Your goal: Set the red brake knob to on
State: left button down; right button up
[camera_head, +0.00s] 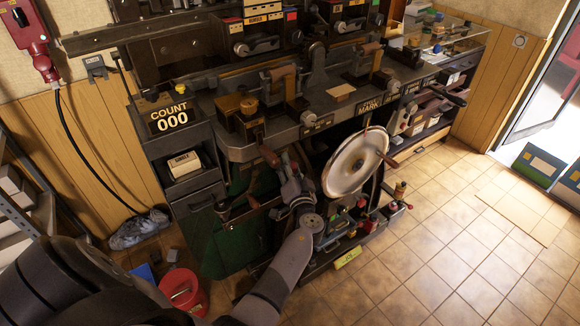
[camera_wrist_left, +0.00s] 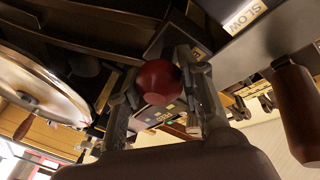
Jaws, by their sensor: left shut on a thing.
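The red brake knob (camera_wrist_left: 158,83) is a dark red ball, seen between the two fingers of my left gripper (camera_wrist_left: 162,90) in the left wrist view. The fingers are shut on it from both sides. In the head view my left gripper (camera_head: 275,160) reaches up to the front edge of the machine bench, left of the big pale wheel (camera_head: 355,162). The knob is hidden or too small to make out there. I cannot read the on or off marking beside it. My right gripper is not in view.
A brown handle (camera_wrist_left: 296,112) and a label reading SLOW (camera_wrist_left: 245,16) are close by in the left wrist view. The COUNT display (camera_head: 170,115) reads 000. The tiled floor at right is mostly clear.

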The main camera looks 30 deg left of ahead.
pick_arm(q)
jog(key=shift+d+f, duration=0.1)
jog(key=shift+d, duration=0.05)
jog(key=d+b, duration=0.1)
jog(key=s+d, duration=0.1)
jog(key=d, duration=0.1)
jog(key=shift+s+d+b, duration=0.15)
jog(key=shift+b, duration=0.25)
jog(key=c, duration=1.6)
grip_release()
jog(key=o, duration=0.3)
jog(key=shift+d, duration=0.15)
jog(key=shift+o, duration=1.1)
